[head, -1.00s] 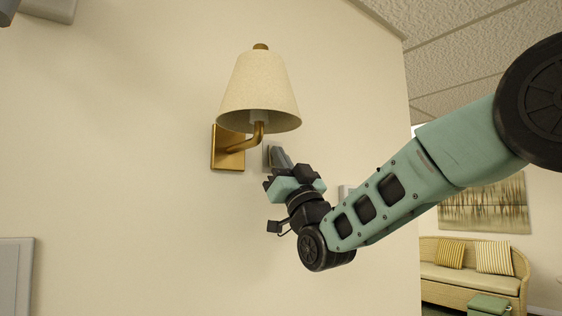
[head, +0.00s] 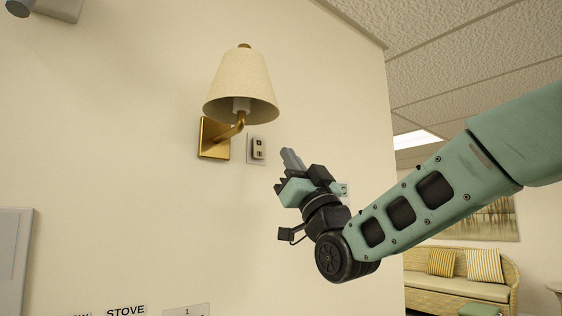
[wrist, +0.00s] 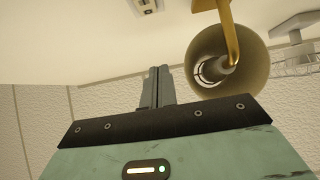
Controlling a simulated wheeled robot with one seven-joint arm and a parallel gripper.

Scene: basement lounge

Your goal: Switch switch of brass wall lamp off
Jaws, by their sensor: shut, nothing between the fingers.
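The brass wall lamp (head: 216,138) is fixed to the wall, with a cream shade (head: 241,88) on a curved brass arm. In the wrist view, I look up into its shade (wrist: 228,72); no glow shows inside it. A wall switch (head: 257,149) with a pale plate sits just right of the lamp's backplate. A plate-like wall fitting (wrist: 146,5) shows at the top edge of the wrist view, partly cut off. My gripper (head: 291,158) is shut and empty, right of and slightly below the switch. It appears apart from the switch.
Another small wall plate (head: 340,188) is partly hidden behind my gripper. A grey panel (head: 14,262) is on the wall at lower left, with labels including "STOVE" (head: 126,311) at the bottom. A sofa (head: 460,280) stands beyond the wall's right edge.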

